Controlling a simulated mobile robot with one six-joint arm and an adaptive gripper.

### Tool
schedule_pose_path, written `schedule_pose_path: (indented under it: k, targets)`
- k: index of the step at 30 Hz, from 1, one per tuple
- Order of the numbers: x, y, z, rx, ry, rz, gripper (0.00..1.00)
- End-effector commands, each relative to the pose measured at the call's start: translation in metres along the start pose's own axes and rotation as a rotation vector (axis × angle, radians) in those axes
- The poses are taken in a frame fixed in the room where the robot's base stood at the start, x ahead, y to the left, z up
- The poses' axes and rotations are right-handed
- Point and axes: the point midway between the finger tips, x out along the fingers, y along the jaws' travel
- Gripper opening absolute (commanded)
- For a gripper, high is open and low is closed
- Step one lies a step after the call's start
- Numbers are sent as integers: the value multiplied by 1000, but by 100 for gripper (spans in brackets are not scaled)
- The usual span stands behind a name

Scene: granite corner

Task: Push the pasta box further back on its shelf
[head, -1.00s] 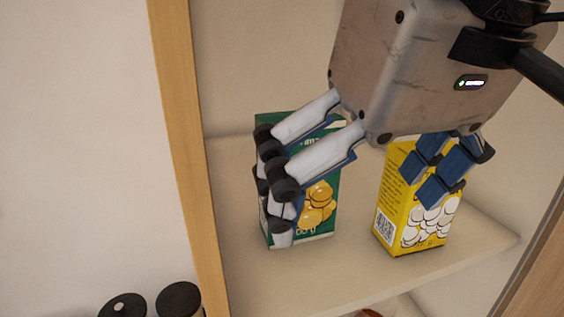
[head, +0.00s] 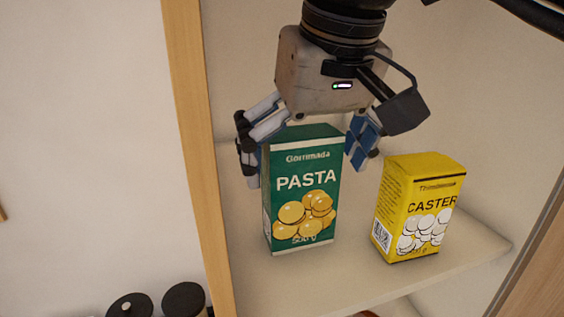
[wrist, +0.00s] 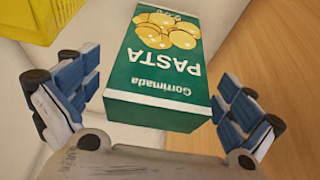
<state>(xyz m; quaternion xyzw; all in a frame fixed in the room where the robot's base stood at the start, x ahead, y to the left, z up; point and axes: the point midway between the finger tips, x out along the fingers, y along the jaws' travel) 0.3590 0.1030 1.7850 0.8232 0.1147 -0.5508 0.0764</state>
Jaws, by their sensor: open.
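The green pasta box (head: 303,192) stands upright on the cream shelf (head: 300,285), its front label facing me. My gripper (head: 305,150) is open at the top of the box, with one finger beside its left edge and the other beside its right edge in the head view. In the wrist view the pasta box (wrist: 158,68) appears upside down between the spread fingers of my gripper (wrist: 150,105). Whether any finger touches the box cannot be told.
A yellow caster box (head: 418,210) stands upright to the right of the pasta box, with a small gap between them. A wooden cabinet edge (head: 200,160) is close on the left. Dark round lids (head: 183,300) show below at the lower left.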

Motion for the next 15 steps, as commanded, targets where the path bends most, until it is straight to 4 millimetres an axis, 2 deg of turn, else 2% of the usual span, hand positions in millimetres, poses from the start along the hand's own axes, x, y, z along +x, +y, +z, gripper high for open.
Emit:
schedule_pose_path:
  k: [1, 6, 15]
  targets:
    - [3, 0, -8, 0, -2, 0, 100]
    - [25, 0, -5, -1, 0, -2, 100]
    - [32, 0, -5, -1, 2, -3, 100]
